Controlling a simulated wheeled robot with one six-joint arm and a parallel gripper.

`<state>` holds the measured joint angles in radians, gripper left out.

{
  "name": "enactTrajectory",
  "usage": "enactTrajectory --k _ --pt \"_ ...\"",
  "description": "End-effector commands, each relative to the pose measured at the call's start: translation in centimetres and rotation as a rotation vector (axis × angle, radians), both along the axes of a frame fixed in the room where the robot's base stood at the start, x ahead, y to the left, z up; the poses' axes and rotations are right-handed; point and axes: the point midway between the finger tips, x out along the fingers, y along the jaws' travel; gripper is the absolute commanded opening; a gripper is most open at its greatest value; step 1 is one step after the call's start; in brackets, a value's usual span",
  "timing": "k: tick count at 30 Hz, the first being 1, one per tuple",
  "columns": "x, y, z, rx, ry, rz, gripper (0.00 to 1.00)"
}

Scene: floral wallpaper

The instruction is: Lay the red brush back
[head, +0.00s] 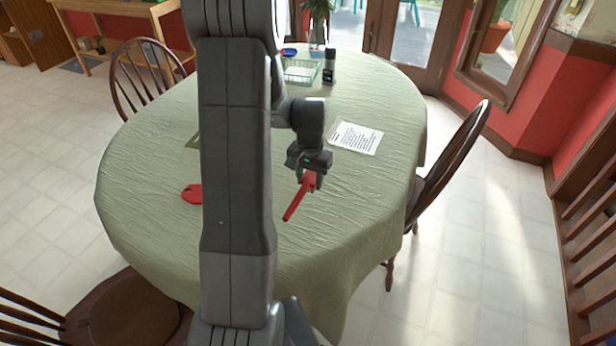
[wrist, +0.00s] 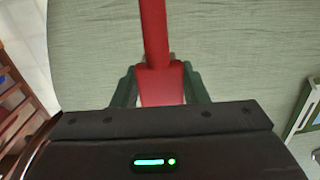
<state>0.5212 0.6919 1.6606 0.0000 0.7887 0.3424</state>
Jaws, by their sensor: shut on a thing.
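The red brush (head: 296,200) shows in the head view over the right middle of the green-covered table (head: 150,150), slanting down to the left. My gripper (head: 312,172) is shut on its upper end. In the wrist view the brush (wrist: 156,45) runs up from between the fingers of my gripper (wrist: 160,88), its wider part between them. I cannot tell whether the brush's lower end touches the cloth. A flat red piece (head: 192,194) lies on the table left of my arm, partly hidden by it.
A printed sheet (head: 357,138) lies right of my gripper. A pale green basket (head: 300,72), a dark bottle (head: 328,68), a blue dish (head: 290,51) and a plant (head: 318,14) stand at the back. A green-edged item (head: 194,141) is partly behind my arm. The table's front right is clear.

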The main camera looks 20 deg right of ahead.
Motion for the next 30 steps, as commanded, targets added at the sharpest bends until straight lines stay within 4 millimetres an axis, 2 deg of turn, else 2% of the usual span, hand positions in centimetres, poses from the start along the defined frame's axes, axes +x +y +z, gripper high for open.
enactTrajectory --k 16,30 --pt "0.0 0.0 -5.7 0.000 0.000 0.000 0.08" --pt "0.0 0.0 -6.2 0.000 0.000 0.000 0.08"
